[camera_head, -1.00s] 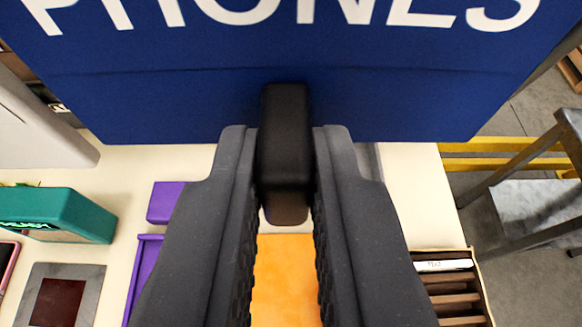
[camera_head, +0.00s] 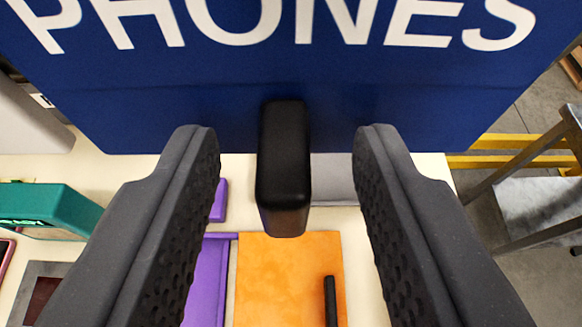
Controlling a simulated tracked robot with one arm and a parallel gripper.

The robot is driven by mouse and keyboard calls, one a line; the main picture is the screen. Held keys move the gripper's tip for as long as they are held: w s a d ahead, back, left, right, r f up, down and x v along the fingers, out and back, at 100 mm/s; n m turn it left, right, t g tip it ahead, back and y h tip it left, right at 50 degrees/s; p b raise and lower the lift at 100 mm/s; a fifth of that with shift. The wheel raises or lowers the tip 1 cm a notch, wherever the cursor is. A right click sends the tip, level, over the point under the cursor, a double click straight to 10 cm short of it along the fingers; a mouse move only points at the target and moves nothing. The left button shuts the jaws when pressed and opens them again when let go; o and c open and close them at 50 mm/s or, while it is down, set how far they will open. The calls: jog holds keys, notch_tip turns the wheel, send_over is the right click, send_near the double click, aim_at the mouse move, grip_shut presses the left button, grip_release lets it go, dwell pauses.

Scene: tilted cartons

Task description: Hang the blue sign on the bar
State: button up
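The blue sign (camera_head: 240,75) fills the top of the view, with white lettering that reads "PHONES"; its upper part is cut off. A black block-like handle (camera_head: 284,150) juts from the sign's lower middle toward me. My gripper (camera_head: 286,150) is open, with one dark finger on each side of the handle and a clear gap to both. Neither finger appears to touch the handle. I cannot make out the bar in this view.
Below is a cream table (camera_head: 110,160) with an orange cloth (camera_head: 270,275), a black stick (camera_head: 330,300), a purple tray (camera_head: 207,280) and a teal box (camera_head: 50,208). A metal stool (camera_head: 535,205) and a yellow rail (camera_head: 510,150) stand on the right.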

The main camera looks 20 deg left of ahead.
jog(key=b+v, duration=0.2)
jog(key=v, duration=1.1)
jog(key=s+d+r+m+t+h+b, duration=0.1)
jog(key=s+d+r+b, duration=0.2)
jog(key=s+d+r, duration=0.3)
jog(key=s+d+r+m+t+h+b, duration=0.1)
jog(key=s+d+r, duration=0.6)
jog(key=s+d, duration=0.7)
jog(key=shift+s+d+m+t+h+b, duration=0.35)
jog(key=shift+d+m+h+b, duration=0.25)
jog(key=shift+h+b, duration=0.25)
